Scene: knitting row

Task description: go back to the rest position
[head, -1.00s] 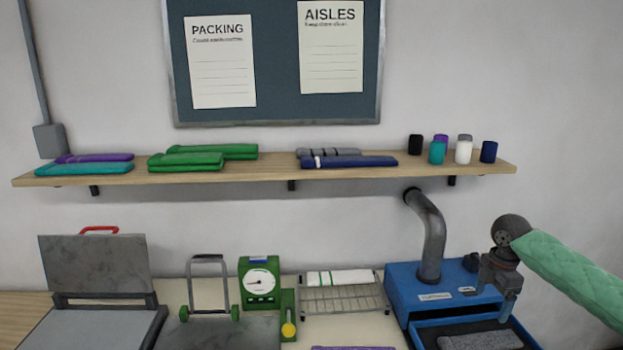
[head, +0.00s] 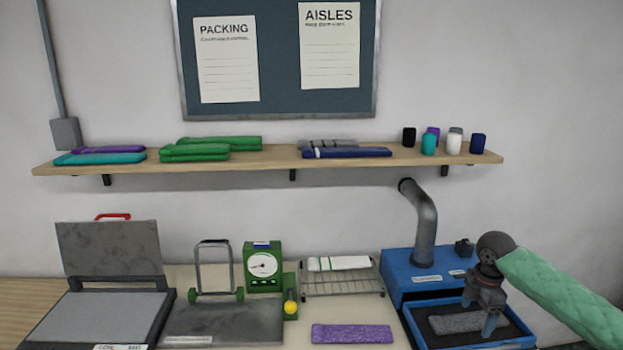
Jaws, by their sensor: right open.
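My right gripper (head: 487,326) is open, pointing down over the open drawer (head: 418,322) of the blue machine at the lower right. A grey knitted piece (head: 455,323) lies in that drawer, just left of and behind the fingers. The gripper's arm, in a green quilted sleeve, comes in from the right. The near finger hides part of the grey piece's right end. I cannot tell how high the fingers are above the drawer. My left gripper is not in view.
The blue machine (head: 402,265) has a grey pipe (head: 425,235) rising from it. A wire rack (head: 340,285) with a white roll, a purple knitted piece (head: 351,334), a green dial scale (head: 263,268) and an open press (head: 110,250) stand leftward. A wall shelf (head: 270,165) holds folded knits and yarn cones.

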